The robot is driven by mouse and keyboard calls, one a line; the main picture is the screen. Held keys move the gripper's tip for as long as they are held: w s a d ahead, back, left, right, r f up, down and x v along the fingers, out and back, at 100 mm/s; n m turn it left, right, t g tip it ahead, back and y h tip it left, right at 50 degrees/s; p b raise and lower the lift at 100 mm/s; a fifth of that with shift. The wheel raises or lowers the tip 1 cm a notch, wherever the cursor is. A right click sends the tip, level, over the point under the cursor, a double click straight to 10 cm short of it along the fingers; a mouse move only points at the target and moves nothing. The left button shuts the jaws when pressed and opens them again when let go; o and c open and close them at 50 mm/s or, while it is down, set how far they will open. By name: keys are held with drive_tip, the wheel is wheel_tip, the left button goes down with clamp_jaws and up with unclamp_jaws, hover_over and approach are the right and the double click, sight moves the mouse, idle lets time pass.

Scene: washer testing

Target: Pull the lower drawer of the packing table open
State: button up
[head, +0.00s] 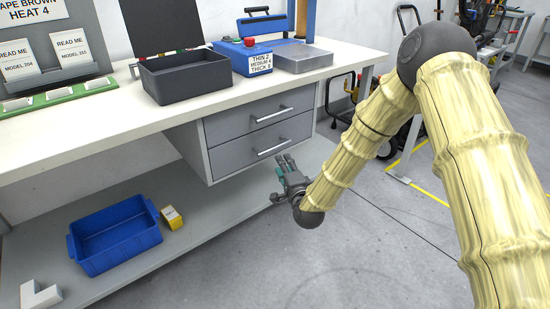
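The packing table (110,140) has a grey drawer unit under its top at the right. The lower drawer (232,157) looks shut, and its light bar handle (273,147) runs across its front. The upper drawer (225,124) also looks shut, with its own bar handle (272,115). My gripper (284,163) is a little below and to the right of the lower handle, pointing up toward the drawer fronts. It appears apart from the handle. Its fingers are small in the view, and I cannot tell how far apart they are.
A blue bin (115,235) and a yellow box (172,217) stand on the low shelf. A black tray (185,75), a blue scale device (243,55) and a sign stand on the tabletop. The floor in front of the drawers is clear. A cart (405,110) stands behind my arm.

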sight(275, 149)
drive_tip(key=b+x, duration=0.1)
drive_tip(key=x, duration=0.2)
drive_tip(key=b+x, duration=0.1)
drive_tip(key=x, duration=0.3)
drive_tip(key=b+x, duration=0.1)
drive_tip(key=x, duration=0.3)
drive_tip(key=shift+w+a+r, duration=0.1)
drive_tip(key=shift+a+r, duration=0.05)
drive_tip(key=shift+r, duration=0.15)
clamp_jaws()
